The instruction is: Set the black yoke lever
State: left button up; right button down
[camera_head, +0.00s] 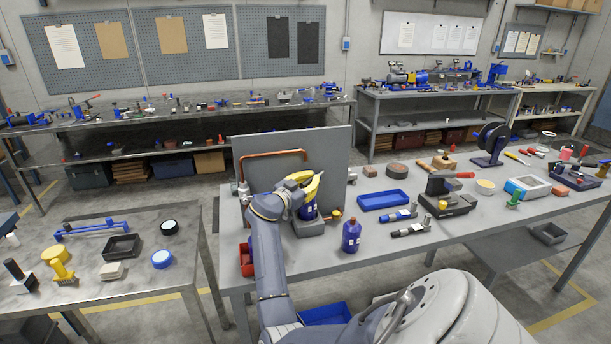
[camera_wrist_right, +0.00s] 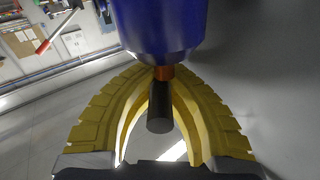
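A black clamp-like tool with a long red handle (camera_head: 444,192) sits on the right part of the main bench; it is the likeliest black yoke lever, but I cannot tell for sure. My right gripper (camera_head: 312,190) is well to its left, by the upright grey panel. Its yellow fingers close in on the top of a blue canister (camera_head: 308,212), which stands upright at a grey block. In the right wrist view the fingers arch around the orange neck and dark nozzle of the blue canister (camera_wrist_right: 160,25); the fingertips are hidden behind it. My left gripper is not in view.
The grey panel (camera_head: 335,155) with a copper pipe stands behind my gripper. Another blue bottle (camera_head: 351,236) stands just right of it. A blue tray (camera_head: 384,200) and blue-and-grey tools (camera_head: 398,216) lie between it and the black tool. A red bin (camera_head: 247,262) is at the bench's left edge.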

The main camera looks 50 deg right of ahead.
jog(key=c, duration=1.3)
grip_release()
jog(key=a, duration=0.7)
jog(key=shift+a, duration=0.25)
